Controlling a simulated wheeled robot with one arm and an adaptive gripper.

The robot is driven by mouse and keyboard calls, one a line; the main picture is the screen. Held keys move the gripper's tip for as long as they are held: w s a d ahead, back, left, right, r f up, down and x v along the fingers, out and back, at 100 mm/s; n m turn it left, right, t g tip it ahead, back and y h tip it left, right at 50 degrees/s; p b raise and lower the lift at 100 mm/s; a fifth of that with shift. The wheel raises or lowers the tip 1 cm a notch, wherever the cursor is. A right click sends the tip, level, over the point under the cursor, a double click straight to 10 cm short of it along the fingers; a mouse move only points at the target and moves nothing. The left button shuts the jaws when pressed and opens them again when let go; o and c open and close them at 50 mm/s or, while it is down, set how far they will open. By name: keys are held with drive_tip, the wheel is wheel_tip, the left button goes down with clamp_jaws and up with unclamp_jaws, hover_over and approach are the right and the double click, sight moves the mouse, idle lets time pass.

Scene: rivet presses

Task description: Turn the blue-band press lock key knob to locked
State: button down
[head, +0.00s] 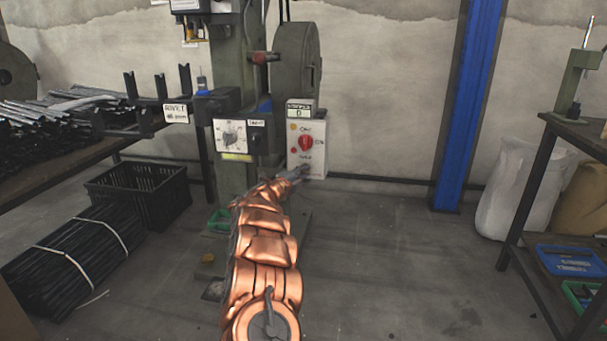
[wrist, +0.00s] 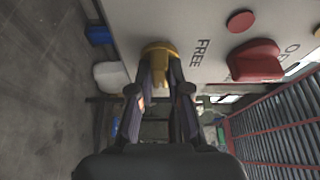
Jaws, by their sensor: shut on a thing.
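The press is the tall green machine (head: 228,60) at the centre of the head view. Its white control box (head: 318,165) carries a red knob (head: 305,143). In the wrist view a yellow key knob (wrist: 158,50) sits on the pale panel (wrist: 185,18), beside the word FREE. My gripper (wrist: 160,82) is shut on this yellow knob, one finger on each side. In the head view my gripper (head: 298,173) reaches the lower part of the box and hides what it holds. The other end of the knob's lettering is not readable.
A red knob (wrist: 255,62) and a round red button (wrist: 240,21) are close by on the panel. A black crate (head: 140,190) and bundled rods (head: 70,255) lie at left. A blue post (head: 468,100) and workbench (head: 535,180) stand at right.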

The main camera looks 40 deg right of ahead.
drive_tip(key=shift+m, duration=0.3)
drive_tip(key=c, duration=1.1)
unclamp_jaws()
drive_tip(key=shift+a, duration=0.1)
drive_tip(key=shift+v, duration=5.9)
drive_tip(key=shift+s+a+r, duration=0.1)
